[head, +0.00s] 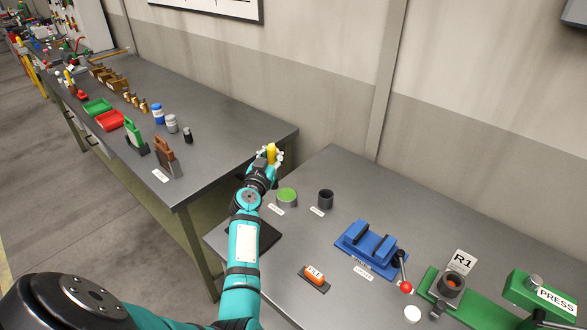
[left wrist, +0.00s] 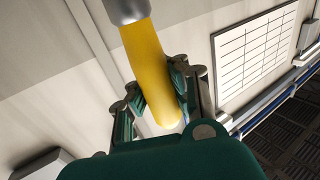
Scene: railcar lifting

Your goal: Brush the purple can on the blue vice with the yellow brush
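My left gripper (head: 268,158) is over the gap between the two benches, near the wall. It is shut on the yellow brush (head: 271,150). In the left wrist view the yellow handle (left wrist: 150,65) runs between the two fingers (left wrist: 155,100), with a grey part at its upper end. The blue vice (head: 386,263) stands on the right bench, to the right of the gripper, with dark jaws and a red-ended lever. I see no purple can on it or elsewhere. My right gripper is not in view.
The right bench (head: 340,170) also holds a green-topped can (head: 287,195), a dark cup (head: 325,198), an orange labelled item (head: 315,272), a white disc (head: 412,314) and a green press (head: 540,295). The left bench (head: 220,120) holds trays, bottles and tools. The wall is close behind.

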